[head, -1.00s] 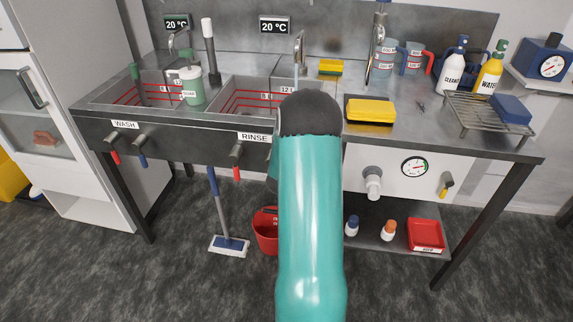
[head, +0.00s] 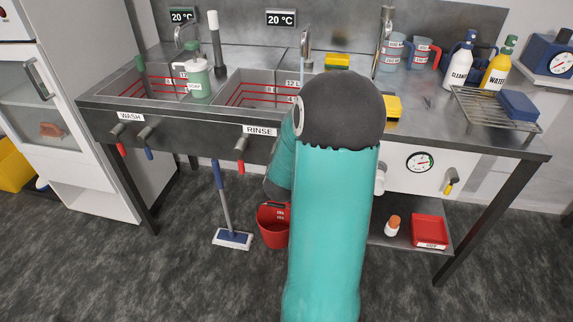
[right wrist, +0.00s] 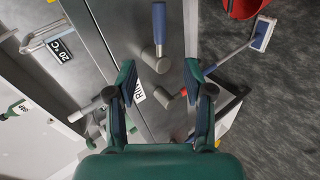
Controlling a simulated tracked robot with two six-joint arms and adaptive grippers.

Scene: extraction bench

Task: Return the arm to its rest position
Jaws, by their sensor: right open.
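My right arm fills the middle of the head view, a teal link with a dark grey joint. Its gripper is hidden behind the arm there. In the right wrist view my right gripper (right wrist: 160,75) is open, its two green-backed fingers apart with nothing held between them. Past the fingers are the dark front of the sink bench (right wrist: 115,40), a blue-handled tap lever (right wrist: 158,30) and part of the rinse label (right wrist: 138,92). My left gripper is in neither view.
The bench (head: 200,132) holds wash and rinse sinks. A red bucket (head: 272,232) and a mop (head: 232,239) are on the floor. A drying rack (head: 490,108) is at right.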

